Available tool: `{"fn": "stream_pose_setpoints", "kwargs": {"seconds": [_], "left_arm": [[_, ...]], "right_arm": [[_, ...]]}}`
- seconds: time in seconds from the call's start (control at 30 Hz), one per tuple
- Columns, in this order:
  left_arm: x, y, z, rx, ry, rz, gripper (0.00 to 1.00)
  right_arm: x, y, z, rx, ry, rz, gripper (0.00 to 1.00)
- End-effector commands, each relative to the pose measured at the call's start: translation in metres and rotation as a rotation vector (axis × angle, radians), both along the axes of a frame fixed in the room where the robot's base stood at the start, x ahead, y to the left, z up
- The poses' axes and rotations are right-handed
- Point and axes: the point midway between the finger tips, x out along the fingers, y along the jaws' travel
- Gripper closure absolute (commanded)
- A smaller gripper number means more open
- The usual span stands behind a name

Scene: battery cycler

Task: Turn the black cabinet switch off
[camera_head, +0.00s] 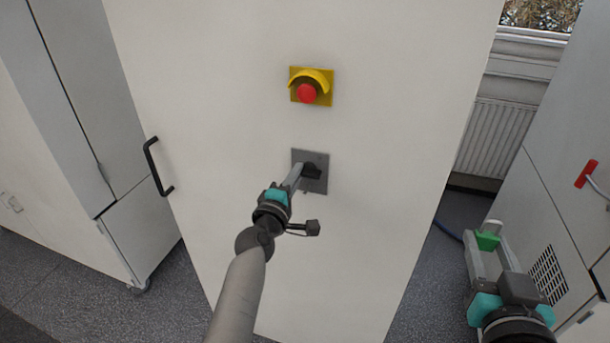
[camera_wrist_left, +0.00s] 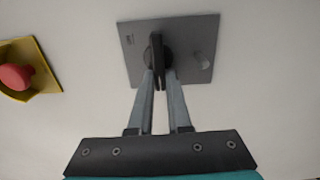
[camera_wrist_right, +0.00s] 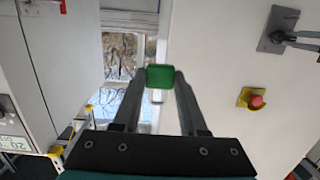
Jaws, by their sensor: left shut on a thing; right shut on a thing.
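The black switch (camera_head: 312,171) is a dark rotary handle on a grey square plate (camera_head: 322,157), on the front of the white cabinet (camera_head: 385,120). It also shows in the left wrist view (camera_wrist_left: 156,55), with the plate around it. My left gripper (camera_head: 301,170) reaches the switch, and its two fingers are shut on the handle from both sides. The fingers and arm hide part of the handle and plate. My right gripper (camera_wrist_right: 161,85) is away from the switch, at the lower right in the head view, shut on a green block (camera_head: 488,240).
A red emergency button (camera_head: 307,93) on a yellow plate sits above the switch. A black door handle (camera_head: 152,168) is to the left on the same cabinet. Another cabinet with a red handle (camera_head: 586,174) stands right, near my right gripper. A radiator (camera_head: 492,137) is behind the gap.

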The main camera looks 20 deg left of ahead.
Motion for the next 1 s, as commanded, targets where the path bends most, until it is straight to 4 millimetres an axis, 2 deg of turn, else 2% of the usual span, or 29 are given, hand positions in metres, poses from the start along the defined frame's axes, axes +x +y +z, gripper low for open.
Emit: {"fn": "stream_pose_setpoints", "kwargs": {"seconds": [0.27, 0.3, 0.53, 0.83, 1.0], "left_arm": [[0.000, 0.000, 0.000, -0.006, 0.000, 0.001, 1.00], [0.000, 0.000, 0.000, -0.007, 0.000, 0.001, 0.80], [0.000, 0.000, 0.000, -0.004, 0.000, 0.000, 0.55], [-0.002, 0.000, 0.000, -0.002, 0.001, 0.000, 0.54], [-0.014, 0.000, -0.001, -0.003, 0.001, 0.001, 0.54]], "right_arm": [[0.000, 0.000, 0.001, 0.000, -0.002, 0.000, 0.98], [0.000, 0.000, 0.001, 0.000, -0.002, 0.000, 0.98], [0.000, 0.000, 0.000, 0.000, -0.002, 0.000, 0.98], [0.000, 0.000, 0.001, 0.000, -0.002, 0.000, 0.98], [0.000, 0.000, 0.002, 0.000, -0.002, 0.000, 0.98]]}}
